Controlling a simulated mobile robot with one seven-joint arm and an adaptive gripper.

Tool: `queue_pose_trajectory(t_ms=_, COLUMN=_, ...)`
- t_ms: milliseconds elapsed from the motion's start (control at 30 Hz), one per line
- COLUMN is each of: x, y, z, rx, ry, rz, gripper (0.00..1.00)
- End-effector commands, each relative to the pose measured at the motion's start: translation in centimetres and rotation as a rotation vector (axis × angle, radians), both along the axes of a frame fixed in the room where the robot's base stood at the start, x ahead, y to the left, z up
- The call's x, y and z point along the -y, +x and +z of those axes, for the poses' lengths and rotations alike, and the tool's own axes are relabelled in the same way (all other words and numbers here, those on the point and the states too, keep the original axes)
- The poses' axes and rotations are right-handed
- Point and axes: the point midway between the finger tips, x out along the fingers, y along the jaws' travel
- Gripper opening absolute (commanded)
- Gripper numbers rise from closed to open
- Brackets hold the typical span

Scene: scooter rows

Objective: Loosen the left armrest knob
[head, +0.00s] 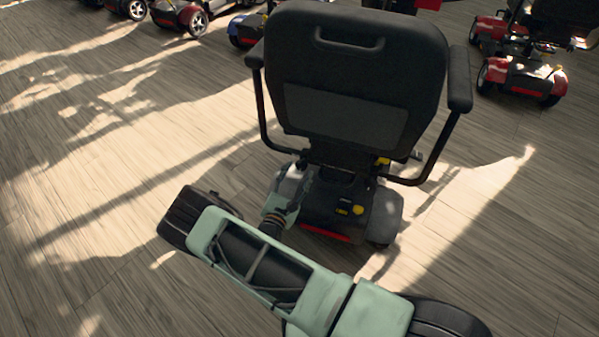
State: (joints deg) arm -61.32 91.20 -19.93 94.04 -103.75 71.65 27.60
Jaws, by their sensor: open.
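A mobility scooter stands with its back to me, its black seat (345,75) filling the upper middle of the head view. The left armrest (255,55) joins a dark tube (264,110) that bends in beneath the seat. I cannot make out the left armrest knob there. My gripper (303,182) is small in view, below the seat and just in front of the scooter's rear left side. It is open, and I see nothing held in it. It appears apart from the left tube, but the depth is hard to judge.
A red scooter (520,75) stands back right, and several others line the back left. The wooden floor (90,170) is clear to the left.

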Motion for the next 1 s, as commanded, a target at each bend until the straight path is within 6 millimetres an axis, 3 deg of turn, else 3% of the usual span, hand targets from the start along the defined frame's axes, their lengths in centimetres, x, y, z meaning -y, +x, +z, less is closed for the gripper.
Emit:
queue_pose_trajectory(t_ms=200, x=0.5, y=1.5, z=0.0, rx=0.001, ry=0.000, rz=0.000, gripper=0.45)
queue_pose_trajectory(t_ms=467, x=0.5, y=1.7, z=0.1, rx=0.000, ry=-0.001, rz=0.000, gripper=0.45)
queue_pose_trajectory(t_ms=833, x=0.5, y=1.6, z=0.0, rx=0.000, ry=-0.001, rz=0.000, gripper=0.05)
queue_pose_trajectory(t_ms=1000, x=0.5, y=1.6, z=0.0, rx=-0.002, ry=-0.007, rz=0.000, gripper=0.03)
